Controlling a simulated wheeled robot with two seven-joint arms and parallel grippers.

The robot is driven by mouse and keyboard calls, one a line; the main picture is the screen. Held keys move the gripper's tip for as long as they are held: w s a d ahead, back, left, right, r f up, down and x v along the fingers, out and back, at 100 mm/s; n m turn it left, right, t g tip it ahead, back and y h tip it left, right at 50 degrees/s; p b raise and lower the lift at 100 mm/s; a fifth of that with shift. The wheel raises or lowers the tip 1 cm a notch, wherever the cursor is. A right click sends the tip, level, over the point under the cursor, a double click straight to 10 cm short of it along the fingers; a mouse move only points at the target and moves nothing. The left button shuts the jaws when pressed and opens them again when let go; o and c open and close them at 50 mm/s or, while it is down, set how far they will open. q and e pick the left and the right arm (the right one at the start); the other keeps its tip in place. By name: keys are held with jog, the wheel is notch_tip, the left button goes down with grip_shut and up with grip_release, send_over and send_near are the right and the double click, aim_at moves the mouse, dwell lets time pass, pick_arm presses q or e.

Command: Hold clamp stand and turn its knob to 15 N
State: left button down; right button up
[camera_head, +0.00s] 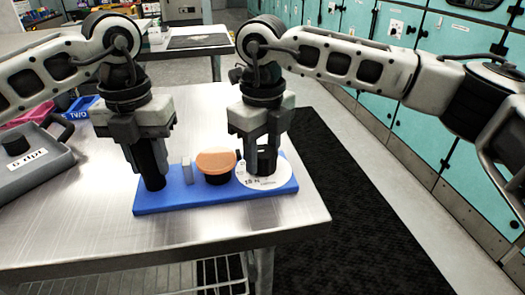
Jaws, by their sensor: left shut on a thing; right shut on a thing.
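The clamp stand has a flat blue base (220,201) on the steel table. A black cup with an orange top (216,163) stands mid-base, with a small grey upright block (187,170) to its left. A white dial disc (269,183) with printed marks, one looking like "15 N", lies at the right end. My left gripper (153,178) points down at the base's left end, shut on a part of the stand that its fingers hide. My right gripper (261,163) points down over the dial, shut on the knob, which is mostly hidden. The knob's pointer cannot be made out.
A grey device (35,162) with a black knob and handle sits at the table's left.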

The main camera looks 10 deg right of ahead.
aim_at(262, 150)
dwell(0.4)
jog(key=o, duration=1)
notch_tip(262, 150, up, 12)
jog(key=shift+r, duration=0.1)
pick_arm(q)
jog(key=c, duration=0.9)
grip_release()
jog(key=shift+c, duration=0.2)
